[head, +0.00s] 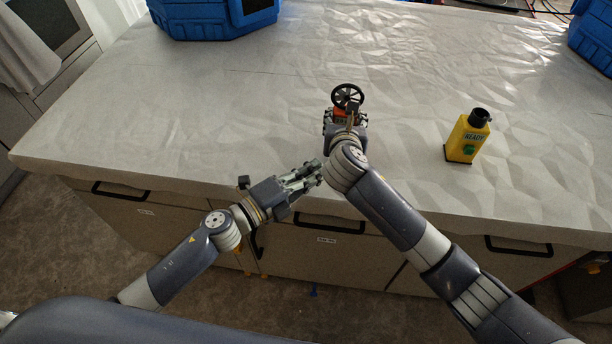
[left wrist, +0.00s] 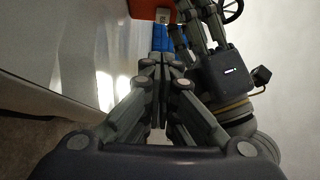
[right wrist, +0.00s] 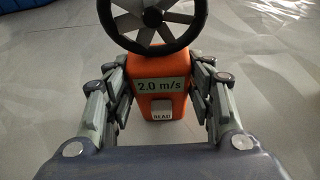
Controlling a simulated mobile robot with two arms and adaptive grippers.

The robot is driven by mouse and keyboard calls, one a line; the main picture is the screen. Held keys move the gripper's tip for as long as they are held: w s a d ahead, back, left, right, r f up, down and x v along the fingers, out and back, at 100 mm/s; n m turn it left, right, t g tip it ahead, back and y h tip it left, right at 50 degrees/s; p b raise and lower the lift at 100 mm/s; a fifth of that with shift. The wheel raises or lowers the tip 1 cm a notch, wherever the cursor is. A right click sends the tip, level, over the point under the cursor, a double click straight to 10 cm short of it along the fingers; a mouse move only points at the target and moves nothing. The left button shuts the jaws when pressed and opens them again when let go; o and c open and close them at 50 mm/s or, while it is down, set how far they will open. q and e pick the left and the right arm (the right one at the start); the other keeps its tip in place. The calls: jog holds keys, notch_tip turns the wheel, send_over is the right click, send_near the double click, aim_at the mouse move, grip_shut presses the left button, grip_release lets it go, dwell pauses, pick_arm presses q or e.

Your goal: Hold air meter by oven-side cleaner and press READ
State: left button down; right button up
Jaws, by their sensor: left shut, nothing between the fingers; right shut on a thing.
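The meter's orange part also shows at the top of the left wrist view (left wrist: 150,8). My left gripper (head: 318,170) is shut and empty by the table's front edge, apart from the meter. The blue cleaner (head: 205,22) on the oven side stands at the back left, cut off by the frame.
The oven (head: 45,25) is at the far left. Another blue machine (head: 596,35) stands at the back right. A yellow device (head: 466,140) with a green button and the word "READY" stands on the right. The white table (head: 200,120) is clear between the meter and the blue cleaner.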

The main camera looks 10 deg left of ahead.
pick_arm(q)
jog(key=shift+v, duration=1.2)
pick_arm(e)
jog(key=shift+d+f, duration=0.2)
jog(key=shift+f, duration=0.05)
pick_arm(q)
jog(key=shift+w+d, duration=0.1)
pick_arm(e)
jog(key=o, duration=1.3)
jog(key=shift+w+d, duration=0.1)
jog(key=shift+r, duration=0.1)
